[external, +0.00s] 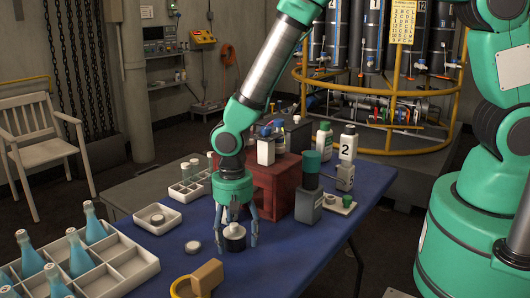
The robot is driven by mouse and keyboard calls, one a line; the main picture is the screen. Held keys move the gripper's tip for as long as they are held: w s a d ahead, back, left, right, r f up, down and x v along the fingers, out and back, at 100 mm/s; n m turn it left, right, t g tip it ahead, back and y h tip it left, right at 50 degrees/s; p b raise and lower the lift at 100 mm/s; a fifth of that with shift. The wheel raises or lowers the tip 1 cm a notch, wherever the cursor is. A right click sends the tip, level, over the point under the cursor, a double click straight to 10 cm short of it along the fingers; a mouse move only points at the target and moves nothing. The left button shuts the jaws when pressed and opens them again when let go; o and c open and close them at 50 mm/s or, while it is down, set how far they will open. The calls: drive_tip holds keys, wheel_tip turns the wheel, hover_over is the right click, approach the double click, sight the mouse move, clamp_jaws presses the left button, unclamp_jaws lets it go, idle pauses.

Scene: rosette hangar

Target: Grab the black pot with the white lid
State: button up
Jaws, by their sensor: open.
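The black pot with the white lid (234,238) stands on the blue table (300,246), near the middle of the external view. My gripper (236,240) points straight down over it. The jaws are open, with one finger to the left of the pot and one to the right. Small gaps seem to remain between the fingers and the pot, but I cannot tell whether either touches. The far side of the pot is hidden.
A small round lidded item (193,247) lies left of the pot. A white tray (157,230) is further left. A tan block with a yellow ring (207,277) lies in front.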

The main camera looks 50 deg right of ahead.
sight(236, 224)
idle(0.5)
drive_tip(key=c, duration=1.3)
drive_tip(key=shift+o, duration=0.2)
drive_tip(key=shift+r, duration=0.1)
drive_tip(key=shift+r, duration=0.45)
drive_tip(key=r, duration=0.1)
drive_tip(key=r+p, duration=0.1)
drive_tip(key=shift+s+d+r, duration=0.1)
drive_tip(key=shift+s+r, duration=0.1)
drive_tip(key=shift+r, duration=0.2)
drive_tip(key=s+d+p, duration=0.1)
drive_tip(key=s+d, duration=0.1)
drive_tip(key=s, duration=0.2)
drive_tip(key=s+d+p, duration=0.1)
drive_tip(key=s+d, duration=0.1)
drive_tip(key=s, duration=0.3)
drive_tip(key=s+d+r, duration=0.1)
drive_tip(key=s+d, duration=0.2)
drive_tip(key=s, duration=0.2)
drive_tip(key=shift+p, duration=0.4)
